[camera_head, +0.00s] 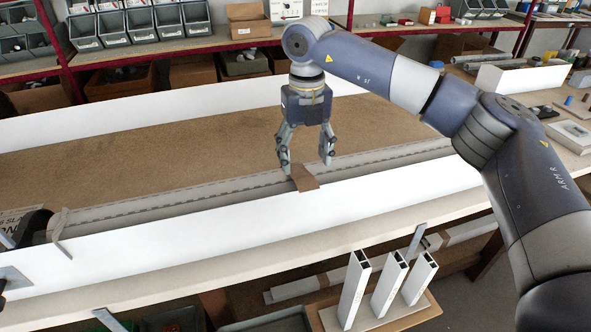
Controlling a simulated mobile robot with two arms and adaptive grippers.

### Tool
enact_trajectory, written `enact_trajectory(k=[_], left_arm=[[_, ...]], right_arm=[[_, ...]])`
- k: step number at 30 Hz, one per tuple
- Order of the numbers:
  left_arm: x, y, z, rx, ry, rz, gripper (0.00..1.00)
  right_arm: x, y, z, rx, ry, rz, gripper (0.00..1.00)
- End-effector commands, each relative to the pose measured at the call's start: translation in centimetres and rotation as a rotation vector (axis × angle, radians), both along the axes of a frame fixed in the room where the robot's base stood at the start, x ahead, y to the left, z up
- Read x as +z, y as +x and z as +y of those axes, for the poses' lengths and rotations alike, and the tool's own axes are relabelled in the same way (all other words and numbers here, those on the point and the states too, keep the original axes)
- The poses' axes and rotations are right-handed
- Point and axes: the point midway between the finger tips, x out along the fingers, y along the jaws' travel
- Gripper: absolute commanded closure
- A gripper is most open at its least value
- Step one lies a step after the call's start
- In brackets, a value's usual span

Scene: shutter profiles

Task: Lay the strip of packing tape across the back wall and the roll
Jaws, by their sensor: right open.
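The roll (180,208) is a long grey shutter roll with a dashed line along it, lying in a trough between two long white walls. The near white wall (400,190) is in front of it and the far white wall (60,132) is behind. A short brown strip of packing tape (305,180) lies at the roll and reaches the near wall's top edge; whether it is stuck down I cannot tell. My right gripper (307,164) points down just above the strip, its fingers spread on either side of the strip's far end. My left gripper does not show.
Shelves with grey bins (98,30) and cardboard boxes stand behind the bench. Several upright white profiles (388,284) stand on a board below the near wall. Small parts and a grey box (568,136) lie on the right. The brown trough floor (120,172) is clear.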

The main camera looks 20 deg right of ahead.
Motion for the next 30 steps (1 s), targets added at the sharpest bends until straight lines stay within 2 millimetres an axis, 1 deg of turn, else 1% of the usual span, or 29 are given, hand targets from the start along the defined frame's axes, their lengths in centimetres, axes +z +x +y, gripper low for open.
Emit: enact_trajectory(k=[1, 5, 7, 9, 12, 18, 19, 24, 30], left_arm=[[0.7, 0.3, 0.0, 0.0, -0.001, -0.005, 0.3], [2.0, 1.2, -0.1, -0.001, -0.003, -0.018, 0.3], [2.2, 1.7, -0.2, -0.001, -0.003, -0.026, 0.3], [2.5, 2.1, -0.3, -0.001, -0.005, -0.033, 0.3], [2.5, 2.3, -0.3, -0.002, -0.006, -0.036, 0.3], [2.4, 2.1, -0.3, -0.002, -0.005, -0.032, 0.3], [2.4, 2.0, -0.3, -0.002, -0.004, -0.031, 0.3], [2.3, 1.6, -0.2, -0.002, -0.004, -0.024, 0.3], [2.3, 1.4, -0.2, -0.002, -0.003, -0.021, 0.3]], right_arm=[[-0.4, -0.1, -0.1, 0.0, -0.001, 0.004, 0.37], [-2.3, -0.1, -0.2, 0.0, -0.001, 0.006, 0.37], [-3.4, -0.1, -0.1, 0.0, 0.0, 0.005, 0.37], [-4.2, -0.1, -0.1, 0.0, 0.001, 0.004, 0.37], [-4.8, -0.1, -0.1, 0.0, 0.001, 0.002, 0.37], [-4.9, 0.0, -0.1, 0.001, 0.001, 0.001, 0.37], [-4.9, 0.0, -0.1, 0.001, 0.001, 0.001, 0.43], [-4.8, 0.0, -0.1, 0.001, 0.001, 0.001, 0.7], [-4.8, 0.0, -0.1, 0.001, 0.001, 0.001, 0.7]])
